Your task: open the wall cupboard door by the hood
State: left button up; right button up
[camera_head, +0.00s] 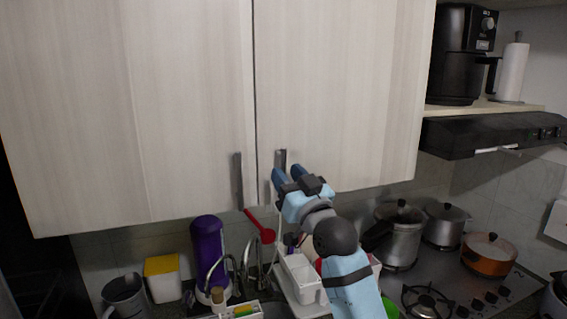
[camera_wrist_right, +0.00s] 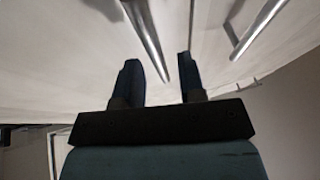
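The wall cupboard door by the hood (camera_head: 340,90) is the right one of two pale wood doors, and it is shut. Its metal bar handle (camera_head: 281,158) is upright near the door's lower left corner. My right gripper (camera_head: 287,173) is at the lower end of this handle, fingers pointing up at the door. In the right wrist view, my right gripper (camera_wrist_right: 158,65) has its two dark fingers apart, with the handle (camera_wrist_right: 146,42) showing between and beyond them. I cannot tell whether a finger touches it. My left gripper is not in view.
The left door (camera_head: 120,110) is shut too, its handle (camera_head: 238,180) close beside. The black hood (camera_head: 490,135) is at the right. Below are a purple bottle (camera_head: 208,252), a white rack (camera_head: 300,280), a red spoon (camera_head: 258,226) and pots on the stove (camera_head: 455,290).

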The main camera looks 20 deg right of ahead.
jog(key=shift+x, duration=1.1)
jog(key=shift+f, duration=0.1)
grip_shut()
